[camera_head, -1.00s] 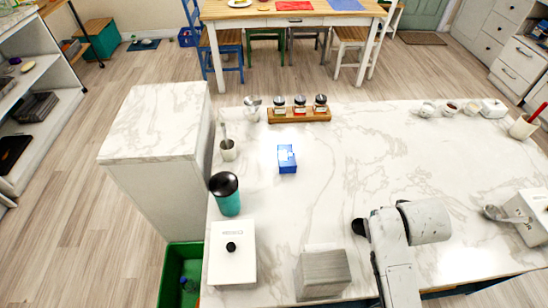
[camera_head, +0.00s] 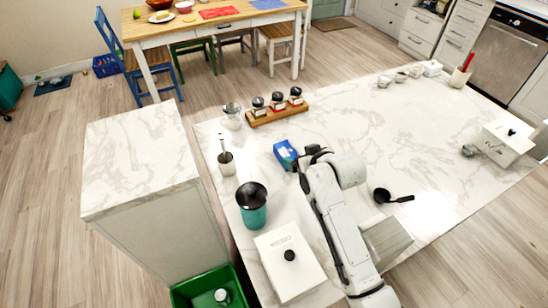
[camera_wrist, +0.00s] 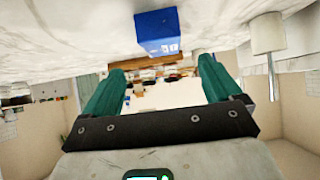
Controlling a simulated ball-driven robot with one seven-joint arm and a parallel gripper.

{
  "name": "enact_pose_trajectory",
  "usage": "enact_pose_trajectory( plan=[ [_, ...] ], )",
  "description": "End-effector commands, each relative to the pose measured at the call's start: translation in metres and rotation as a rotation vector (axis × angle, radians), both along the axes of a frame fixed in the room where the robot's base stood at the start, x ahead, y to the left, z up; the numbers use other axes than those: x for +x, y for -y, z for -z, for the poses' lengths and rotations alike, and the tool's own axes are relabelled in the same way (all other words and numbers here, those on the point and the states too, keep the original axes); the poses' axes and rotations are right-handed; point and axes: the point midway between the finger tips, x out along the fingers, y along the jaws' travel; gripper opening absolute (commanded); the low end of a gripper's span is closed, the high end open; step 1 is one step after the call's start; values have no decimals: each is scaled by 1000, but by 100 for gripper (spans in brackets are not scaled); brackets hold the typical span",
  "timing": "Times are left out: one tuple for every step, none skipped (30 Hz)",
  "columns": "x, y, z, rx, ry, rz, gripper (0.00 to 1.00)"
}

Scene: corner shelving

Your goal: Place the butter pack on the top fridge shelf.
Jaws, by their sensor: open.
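A small blue box, which looks like the butter pack (camera_head: 285,154), stands on the white marble counter. In the wrist view the butter pack (camera_wrist: 157,32) shows upside down, ahead of the fingers with a gap between. My gripper (camera_head: 312,154) is just right of the pack, its fingers partly hidden by the arm. In the wrist view my gripper (camera_wrist: 160,65) has its teal fingers spread apart with nothing between them. No fridge shelf can be made out.
A spice rack (camera_head: 277,109) stands behind the pack. A utensil cup (camera_head: 226,164), a teal tumbler (camera_head: 252,207) and a white lidded box (camera_head: 289,262) are to the left and front. A black ladle (camera_head: 390,196) lies right of my arm.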

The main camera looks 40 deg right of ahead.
Motion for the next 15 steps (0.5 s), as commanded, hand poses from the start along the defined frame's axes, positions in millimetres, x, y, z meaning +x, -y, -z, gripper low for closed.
enact_pose_trajectory(
  plan=[
    [4, 1, 3, 0, 0, 0, 92],
    [7, 2, 5, 0, 1, 0, 92],
    [12, 3, 8, 2, 0, 1, 92],
    [16, 4, 11, 2, -1, 1, 92],
    [19, 5, 14, 2, 0, 1, 92],
    [24, 7, 17, 2, 0, 1, 92],
    [26, 8, 20, 2, -1, 1, 92],
    [29, 8, 22, 2, -1, 1, 92],
    [33, 9, 24, 2, 0, 1, 92],
    [35, 10, 26, 1, 0, 1, 92],
    [36, 10, 28, 1, -1, 1, 92],
    [38, 11, 29, 0, -1, 0, 92],
    [39, 11, 30, 0, -1, 0, 92],
    [40, 11, 30, 0, 0, 0, 92],
    [41, 11, 31, 1, 0, 1, 92]
  ],
)
